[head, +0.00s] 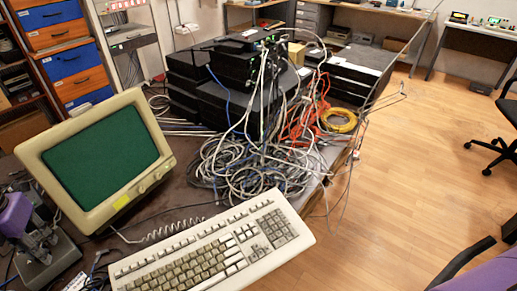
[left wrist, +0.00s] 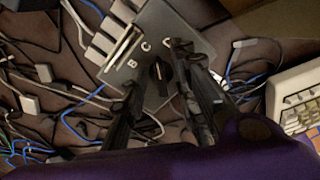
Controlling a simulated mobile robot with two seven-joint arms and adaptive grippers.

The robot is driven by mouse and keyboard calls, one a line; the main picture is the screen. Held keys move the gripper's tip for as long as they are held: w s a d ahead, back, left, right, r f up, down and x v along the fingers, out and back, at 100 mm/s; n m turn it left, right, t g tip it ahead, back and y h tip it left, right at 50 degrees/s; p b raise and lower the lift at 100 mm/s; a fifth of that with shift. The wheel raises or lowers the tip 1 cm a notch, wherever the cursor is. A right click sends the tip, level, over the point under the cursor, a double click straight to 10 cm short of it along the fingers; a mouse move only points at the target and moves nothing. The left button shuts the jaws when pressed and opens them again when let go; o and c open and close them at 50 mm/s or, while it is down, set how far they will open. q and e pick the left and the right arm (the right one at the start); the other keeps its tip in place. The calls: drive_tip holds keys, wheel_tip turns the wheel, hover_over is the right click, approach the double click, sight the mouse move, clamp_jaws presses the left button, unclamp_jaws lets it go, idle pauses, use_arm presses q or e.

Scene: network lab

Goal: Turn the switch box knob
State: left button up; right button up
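The switch box (left wrist: 185,20) is a grey box with white letters B and C on its face. Its dark round knob (left wrist: 159,74) shows in the left wrist view, with a light pointer mark. The box (head: 52,262) also stands at the lower left edge in the head view, where its knob is hidden behind my gripper. My left gripper (head: 40,240) is over the box. In the left wrist view the left gripper (left wrist: 158,66) is open, with one finger on each side of the knob. I cannot tell whether either finger touches it. My right gripper is out of view.
A monitor (head: 98,158) and a beige keyboard (head: 215,250) are to the right of the box. Tangled cables (head: 240,165) and stacked black network devices (head: 240,100) fill the table's far part. Blue and white cables lie around the box. Wooden floor (head: 430,150) is open at right.

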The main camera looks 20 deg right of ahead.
use_arm(q)
drive_tip(key=shift+c, duration=0.6)
clamp_jaws()
